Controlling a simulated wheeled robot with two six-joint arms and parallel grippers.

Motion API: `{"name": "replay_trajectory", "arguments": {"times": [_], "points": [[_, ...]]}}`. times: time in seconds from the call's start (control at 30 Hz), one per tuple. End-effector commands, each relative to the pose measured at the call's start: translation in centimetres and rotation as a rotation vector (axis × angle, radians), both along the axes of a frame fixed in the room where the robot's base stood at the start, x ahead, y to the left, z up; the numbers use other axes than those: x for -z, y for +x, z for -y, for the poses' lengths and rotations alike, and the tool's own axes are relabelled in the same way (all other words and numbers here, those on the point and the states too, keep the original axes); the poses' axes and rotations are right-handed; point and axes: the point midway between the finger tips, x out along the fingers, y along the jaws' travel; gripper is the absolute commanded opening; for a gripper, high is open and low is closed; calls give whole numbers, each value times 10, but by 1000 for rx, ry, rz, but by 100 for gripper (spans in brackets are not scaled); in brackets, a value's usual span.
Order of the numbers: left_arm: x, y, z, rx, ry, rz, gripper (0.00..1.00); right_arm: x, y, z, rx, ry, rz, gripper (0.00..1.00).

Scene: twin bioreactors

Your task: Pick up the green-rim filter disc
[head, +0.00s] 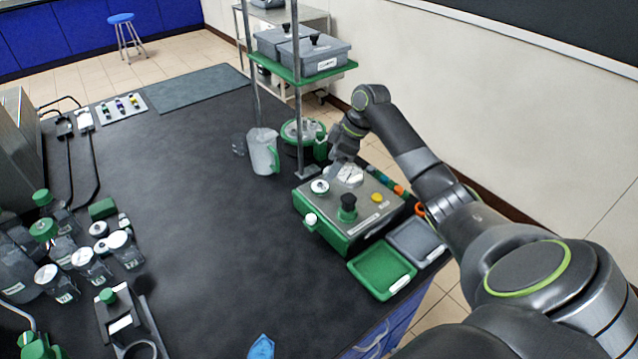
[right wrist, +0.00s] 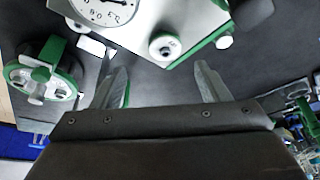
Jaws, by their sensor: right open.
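A small white round piece (head: 320,186) with a dark centre sits on the top corner of a grey-and-green box (head: 330,235). The right wrist view shows it as a pale ring (right wrist: 165,46) with a hint of green. I cannot tell for sure whether it is the green-rim filter disc. My right gripper (head: 343,172) is above the back of the box, beside this piece. In the right wrist view its two fingers (right wrist: 162,84) are spread, with nothing between them; the piece lies beyond the fingertips. My left gripper is not in view.
A round green-rimmed device (head: 292,131) stands behind the box, beside a shelf post (head: 297,90). A jug (head: 262,152) is to its left. Green (head: 381,268) and grey (head: 416,241) trays lie in front. Bottles (head: 88,262) crowd the left; the bench middle is clear.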

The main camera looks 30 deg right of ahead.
Motion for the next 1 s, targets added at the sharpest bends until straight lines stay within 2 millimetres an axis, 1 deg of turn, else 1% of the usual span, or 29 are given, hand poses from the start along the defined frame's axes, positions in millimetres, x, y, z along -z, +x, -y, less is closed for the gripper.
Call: {"name": "replay_trajectory", "arguments": {"times": [0.03, 0.13, 0.2, 0.27, 0.47, 0.5, 0.6, 0.7, 0.9, 1.0], "points": [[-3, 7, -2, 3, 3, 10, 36, 5, 1, -3, 0, 2, -2, 68], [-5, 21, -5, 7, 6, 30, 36, 13, 3, -4, 1, -1, -1, 68], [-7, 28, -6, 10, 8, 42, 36, 16, 4, -5, 1, -1, -1, 68], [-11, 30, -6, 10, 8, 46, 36, 19, 4, -7, 0, 1, -3, 68], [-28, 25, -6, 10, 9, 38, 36, 43, 6, -22, -1, 2, -4, 68], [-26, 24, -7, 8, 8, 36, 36, 49, 8, -23, 2, 3, -3, 68], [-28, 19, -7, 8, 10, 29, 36, 59, 11, -25, 1, 0, -2, 68], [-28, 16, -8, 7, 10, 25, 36, 63, 12, -26, 0, -1, 0, 68], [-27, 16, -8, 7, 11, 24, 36, 63, 12, -26, 0, -1, 0, 68], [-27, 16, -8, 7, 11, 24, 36, 63, 12, -26, 0, -1, 0, 55]]}}
